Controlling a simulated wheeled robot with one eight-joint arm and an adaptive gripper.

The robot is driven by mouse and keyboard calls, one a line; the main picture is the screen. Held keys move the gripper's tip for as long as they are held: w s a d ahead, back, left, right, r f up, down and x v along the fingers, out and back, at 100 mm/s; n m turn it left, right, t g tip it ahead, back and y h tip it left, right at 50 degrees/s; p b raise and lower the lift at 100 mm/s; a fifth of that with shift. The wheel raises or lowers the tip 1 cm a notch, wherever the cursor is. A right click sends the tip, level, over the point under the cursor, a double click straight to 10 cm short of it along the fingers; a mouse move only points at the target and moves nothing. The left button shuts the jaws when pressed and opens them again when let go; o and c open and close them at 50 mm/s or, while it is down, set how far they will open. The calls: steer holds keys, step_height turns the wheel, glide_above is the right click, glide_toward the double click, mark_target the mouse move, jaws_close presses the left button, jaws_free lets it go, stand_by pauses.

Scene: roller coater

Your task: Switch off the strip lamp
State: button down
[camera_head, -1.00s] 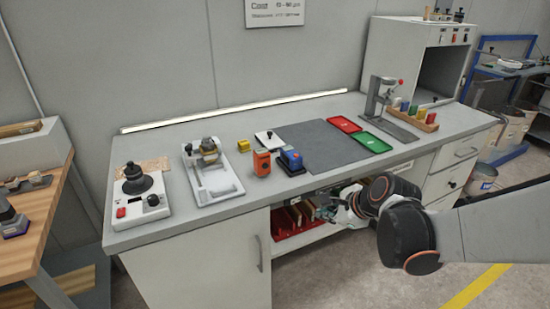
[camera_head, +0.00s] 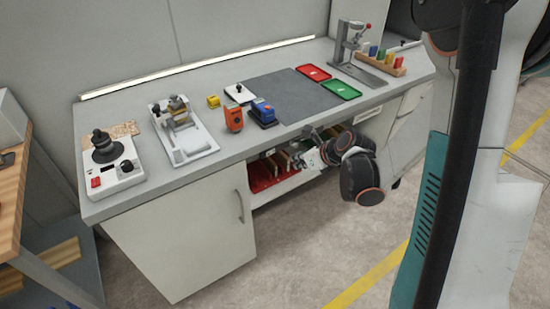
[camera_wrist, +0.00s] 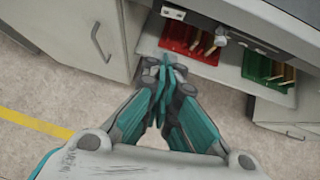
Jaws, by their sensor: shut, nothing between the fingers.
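The strip lamp (camera_head: 200,67) is a long thin white bar along the back edge of the bench, against the wall. It looks bright and lit. My gripper (camera_wrist: 164,68) is shut and empty in the wrist view, its teal fingers together just below the bench's front edge. A small white plate with dark marks (camera_wrist: 173,12) sits under that edge, above the fingertips and apart from them. A grey knob-like part (camera_wrist: 222,36) hangs to its right. Whether either is the lamp's switch cannot be told. In the head view my wrist hides part of the bench front.
The bench (camera_head: 210,148) carries a coater with a red button (camera_head: 115,170), a white tray device (camera_head: 185,135), an orange box (camera_head: 233,118) and a blue box (camera_head: 263,112). Below are a red bin (camera_wrist: 185,40), a green bin (camera_wrist: 262,70) and a cabinet door handle (camera_wrist: 100,42).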

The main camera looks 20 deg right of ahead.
mark_target(271, 152)
steer(key=w+a+r+b+x, duration=0.1)
steer(key=b+x, duration=0.4)
steer(key=x, duration=0.7)
steer(key=shift+w+r, duration=0.25)
steer(key=shift+w, duration=0.45)
steer(key=shift+w+a, duration=0.25)
steer(key=shift+a, duration=0.1)
steer(key=shift+d, duration=0.2)
